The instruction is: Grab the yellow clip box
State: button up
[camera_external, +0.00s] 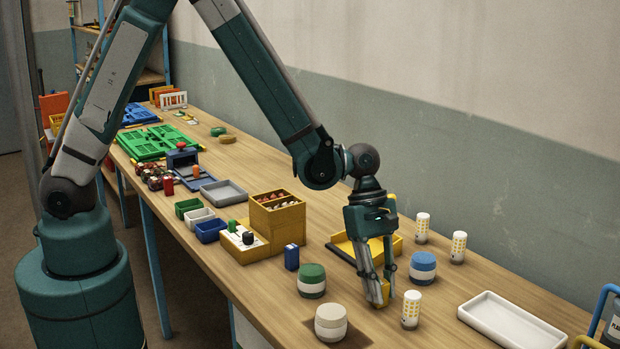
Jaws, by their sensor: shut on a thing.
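My gripper (380,294) points down over the right part of the table, its fingers closed on a small yellow object, which I take to be the yellow clip box (383,293). The fingers hide much of it. It is at or just above the table top; I cannot tell if it touches. A shallow yellow tray (343,247) lies just behind my gripper, partly hidden by it.
A green-lidded jar (312,280), a cream jar (330,322), a blue-lidded jar (423,268) and a white-and-yellow cylinder (411,309) stand close around my gripper. A white tray (512,322) lies right. Yellow boxes (278,222) stand left. The table behind the jars is partly clear.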

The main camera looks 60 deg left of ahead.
aim_at(380, 280)
jog(key=shift+r, duration=5)
